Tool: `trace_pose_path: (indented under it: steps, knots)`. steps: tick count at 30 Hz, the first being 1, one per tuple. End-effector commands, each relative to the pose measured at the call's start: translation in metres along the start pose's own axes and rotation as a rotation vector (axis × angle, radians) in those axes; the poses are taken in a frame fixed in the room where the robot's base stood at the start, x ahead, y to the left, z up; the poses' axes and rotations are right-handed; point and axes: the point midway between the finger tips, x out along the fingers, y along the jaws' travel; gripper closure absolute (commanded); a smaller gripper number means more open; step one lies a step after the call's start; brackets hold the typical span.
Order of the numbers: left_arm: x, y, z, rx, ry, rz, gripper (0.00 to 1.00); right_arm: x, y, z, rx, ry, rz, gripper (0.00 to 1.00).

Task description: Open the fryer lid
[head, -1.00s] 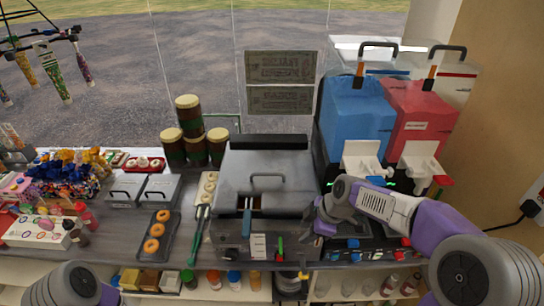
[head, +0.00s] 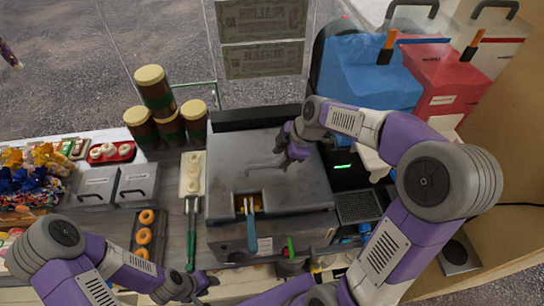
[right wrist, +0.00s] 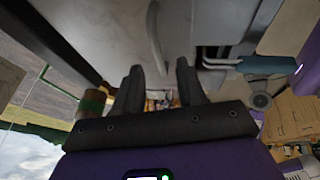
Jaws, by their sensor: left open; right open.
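The fryer (head: 225,238) stands in the middle of the counter with its grey lid (head: 235,165) lying shut on top. The lid's bar handle (head: 262,164) is near the lid's middle; it also shows in the right wrist view (right wrist: 155,38). My right gripper (head: 290,155) is over the right part of the lid, close to the handle's right end. It is open, and its two fingers (right wrist: 160,85) show empty in the right wrist view, apart from the handle. My left gripper (head: 203,285) is low at the counter's front edge, away from the lid; its fingers are small here.
A blue-handled tool (head: 251,228) stands in the fryer's front opening. Green tongs (head: 191,230) and a doughnut tray (head: 135,247) lie to the left. Striped jars (head: 155,92) stand behind left.

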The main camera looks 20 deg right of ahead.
Motion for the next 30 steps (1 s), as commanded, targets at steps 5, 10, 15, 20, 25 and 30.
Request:
trace_pose_path:
  steps: [5,10,15,20,25,30]
  knots:
    - [-0.002,0.001,-0.001,0.0,0.002,0.0,0.57,0.029,-0.001,0.0,-0.001,0.0,-0.005,0.6]
    - [-0.003,0.001,-0.001,0.0,0.002,0.0,0.57,0.044,-0.001,0.0,-0.001,0.0,-0.003,0.6]
    - [-0.003,0.001,-0.001,0.0,0.002,0.0,0.57,0.047,0.0,0.0,-0.001,0.0,0.0,0.6]
    - [-0.003,0.001,-0.001,0.0,0.002,0.0,0.57,0.046,0.0,0.0,0.0,0.0,0.0,0.63]
    - [-0.003,0.001,-0.001,0.0,0.002,0.0,0.57,0.046,0.0,0.0,0.0,0.0,0.0,0.89]
    - [-0.003,0.001,-0.001,0.0,0.002,0.0,0.57,0.046,0.0,0.0,0.0,0.0,0.0,1.0]
